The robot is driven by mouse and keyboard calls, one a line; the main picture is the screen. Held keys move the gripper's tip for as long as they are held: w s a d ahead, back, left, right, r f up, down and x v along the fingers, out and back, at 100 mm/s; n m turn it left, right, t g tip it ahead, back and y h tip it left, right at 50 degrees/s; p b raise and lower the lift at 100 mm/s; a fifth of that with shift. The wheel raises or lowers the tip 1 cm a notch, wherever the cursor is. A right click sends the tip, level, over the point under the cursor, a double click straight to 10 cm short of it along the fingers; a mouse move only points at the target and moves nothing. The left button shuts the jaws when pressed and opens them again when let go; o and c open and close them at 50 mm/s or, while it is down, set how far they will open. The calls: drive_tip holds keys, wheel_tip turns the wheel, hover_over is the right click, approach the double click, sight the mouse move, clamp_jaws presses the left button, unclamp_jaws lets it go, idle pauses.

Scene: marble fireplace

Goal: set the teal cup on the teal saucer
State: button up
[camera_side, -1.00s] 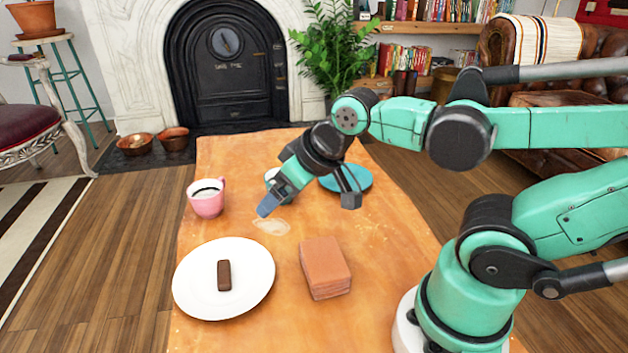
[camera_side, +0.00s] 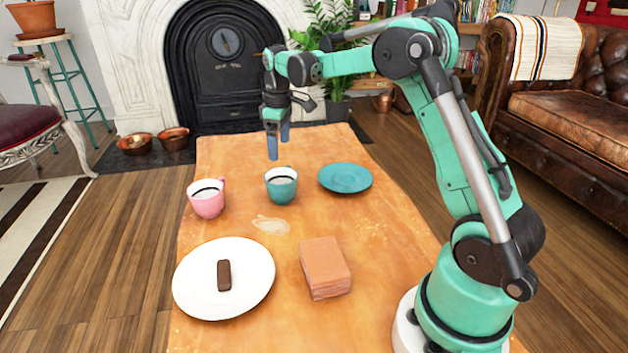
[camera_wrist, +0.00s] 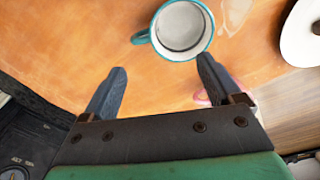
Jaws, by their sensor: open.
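The teal cup (camera_side: 281,187) stands upright on the table, its inside pale. In the wrist view the cup (camera_wrist: 181,29) is beyond the fingertips, with its handle toward the left. The teal saucer (camera_side: 345,178) lies flat and empty to the right of the cup. My gripper (camera_side: 279,146) points down above the table, behind and above the cup, not touching it. In the wrist view my gripper (camera_wrist: 162,72) shows two blue fingers spread apart with nothing between them.
A pink mug (camera_side: 207,198) stands left of the teal cup. A white plate (camera_side: 250,290) with a brown bar (camera_side: 224,275), a brick-like block (camera_side: 325,267) and a pale spill (camera_side: 270,224) are nearer the camera. The table (camera_side: 230,155) is clear toward the fireplace.

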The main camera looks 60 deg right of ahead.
sight(287, 166)
drive_tip(key=d+f, duration=0.2)
drive_tip(key=shift+w+d+f+g, duration=0.2)
drive_tip(key=shift+d+f+g, duration=0.05)
drive_tip(key=shift+f+g, duration=0.15)
drive_tip(key=shift+f, duration=2.7)
clamp_jaws()
